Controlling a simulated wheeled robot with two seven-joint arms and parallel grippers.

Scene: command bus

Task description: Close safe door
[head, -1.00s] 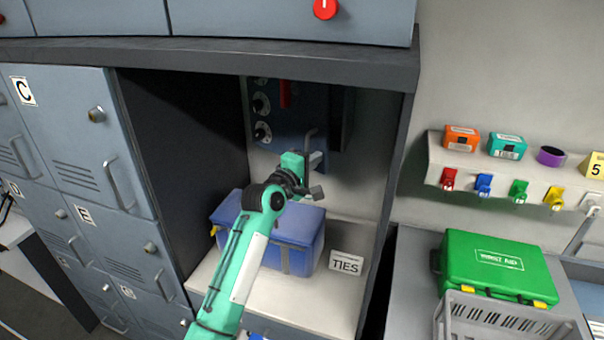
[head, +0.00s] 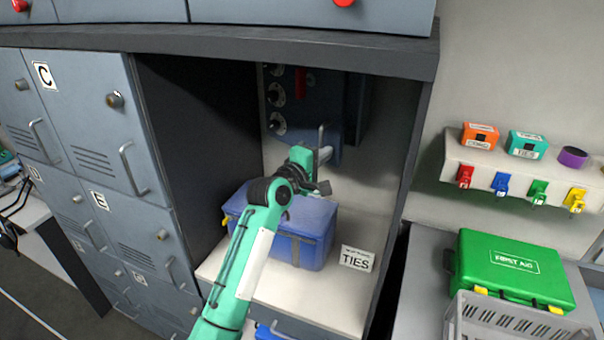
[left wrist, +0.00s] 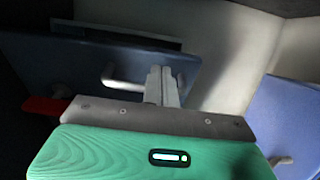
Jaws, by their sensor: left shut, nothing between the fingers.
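The dark blue safe door (head: 308,105) with dials and a red part hangs in the upper back of the open cabinet bay. A grey handle (head: 321,138) stands out from it. My left gripper (head: 322,172), on the green arm, is shut and empty just below the handle. In the left wrist view the closed fingers (left wrist: 162,86) point at the safe door (left wrist: 45,65), at the right end of its handle (left wrist: 122,83). I cannot tell whether they touch it. How far the door stands open is unclear. My right gripper is out of view.
A blue cooler bag (head: 300,232) sits under my gripper on the bay's shelf, beside a TIES sign (head: 356,258). Grey lockers (head: 100,130) line the left. A green first aid case (head: 512,268) and a grey crate (head: 515,322) stand at right.

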